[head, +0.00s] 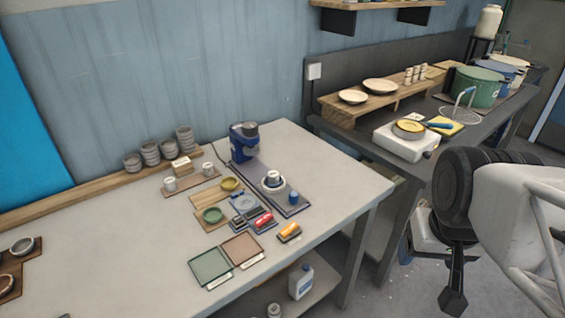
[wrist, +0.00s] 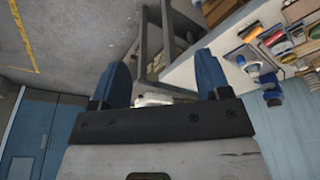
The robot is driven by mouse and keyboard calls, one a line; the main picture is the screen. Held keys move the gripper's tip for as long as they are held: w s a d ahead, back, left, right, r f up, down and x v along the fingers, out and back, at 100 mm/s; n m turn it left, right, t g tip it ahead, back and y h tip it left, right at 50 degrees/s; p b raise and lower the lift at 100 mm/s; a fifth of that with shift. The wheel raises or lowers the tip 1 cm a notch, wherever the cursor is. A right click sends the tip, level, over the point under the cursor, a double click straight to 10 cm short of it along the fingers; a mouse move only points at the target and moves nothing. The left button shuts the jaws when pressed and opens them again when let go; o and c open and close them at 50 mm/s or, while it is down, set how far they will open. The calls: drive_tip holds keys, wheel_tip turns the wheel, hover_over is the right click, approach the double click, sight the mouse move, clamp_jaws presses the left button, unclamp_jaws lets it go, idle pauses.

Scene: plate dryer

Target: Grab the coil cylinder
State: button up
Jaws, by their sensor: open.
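No thing in view can be told with certainty as the coil cylinder. A small dark-blue cylinder (head: 293,198) stands at the right end of the dark mat on the white worktable. Grey stacks with ridged sides (head: 185,139) stand at the back of that table by the wall. My gripper (wrist: 160,78) shows in the wrist view with two blue fingers wide apart and nothing between them. It is away from the worktable, over the floor side, with the tabletop things at the upper right of that view.
The white worktable (head: 110,270) has free room at its front left. A blue machine (head: 243,142), a green mat (head: 210,268) and a brown mat (head: 243,250) are on it. A darker bench at right bears a white hotplate (head: 405,142) and a green pot (head: 477,88).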

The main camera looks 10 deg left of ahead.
drive_tip(key=shift+w, duration=0.1)
drive_tip(key=w+a+m+g+y, duration=0.2)
drive_tip(key=w+a+m+y, duration=0.15)
drive_tip(key=w+a, duration=0.4)
drive_tip(key=m+g+y, duration=0.2)
drive_tip(key=m+y, duration=0.8)
drive_tip(key=m, duration=0.3)
approach(275, 173)
drive_tip(key=shift+a+f, duration=0.3)
drive_tip(key=shift+a, duration=0.1)
drive_tip(key=shift+x, duration=1.35)
drive_tip(key=shift+x, duration=2.6)
